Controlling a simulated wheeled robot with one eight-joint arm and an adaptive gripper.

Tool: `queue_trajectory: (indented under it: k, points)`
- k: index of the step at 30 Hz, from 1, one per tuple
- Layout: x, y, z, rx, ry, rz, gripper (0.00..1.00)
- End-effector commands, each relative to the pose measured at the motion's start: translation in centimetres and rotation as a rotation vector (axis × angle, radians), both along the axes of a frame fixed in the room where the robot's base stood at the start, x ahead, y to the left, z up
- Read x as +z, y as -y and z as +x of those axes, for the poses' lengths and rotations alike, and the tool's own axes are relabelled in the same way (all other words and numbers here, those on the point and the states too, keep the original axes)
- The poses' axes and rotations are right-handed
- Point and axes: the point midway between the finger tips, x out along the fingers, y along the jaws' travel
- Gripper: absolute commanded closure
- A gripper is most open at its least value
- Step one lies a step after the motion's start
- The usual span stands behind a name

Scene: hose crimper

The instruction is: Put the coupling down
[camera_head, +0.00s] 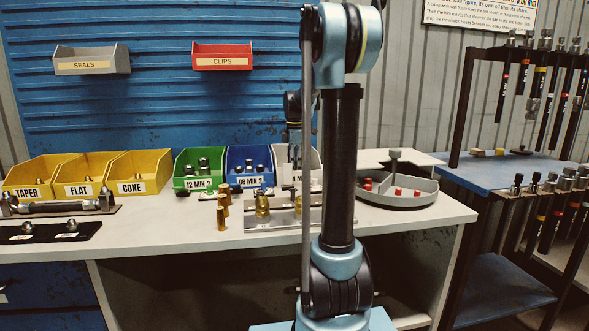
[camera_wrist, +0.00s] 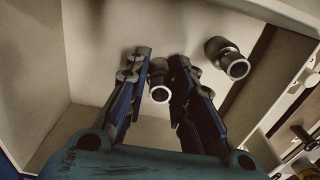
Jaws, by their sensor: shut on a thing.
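In the wrist view my gripper (camera_wrist: 161,80) is shut on a dark metal coupling (camera_wrist: 160,93), whose pale ring end faces the camera. The fingers sit on either side of it, inside or just over a pale bin (camera_wrist: 95,50). I cannot tell whether the coupling touches the bin floor. In the head view the white bin (camera_head: 313,168) is partly covered by my arm, and the held coupling cannot be made out.
A green bin (camera_head: 183,187) and a blue bin (camera_head: 234,186) with metal fittings stand left of the white one. Brass fittings (camera_head: 221,218) and a metal stand (camera_head: 285,216) are in front. A round grey tray (camera_head: 410,204) is to the right. Bench (camera_head: 170,240) front is mostly clear.

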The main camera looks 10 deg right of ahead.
Motion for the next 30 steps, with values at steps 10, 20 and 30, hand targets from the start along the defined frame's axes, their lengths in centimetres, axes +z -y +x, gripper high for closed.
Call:
queue_trajectory:
  k: [10, 20, 30]
  points:
    - [-0.1, 0.0, 0.0, 0.001, 0.000, 0.000, 0.57]
    - [1.5, -0.1, 0.0, 0.001, 0.000, 0.000, 0.57]
    - [7.7, -0.1, 0.0, 0.001, 0.000, 0.000, 0.57]
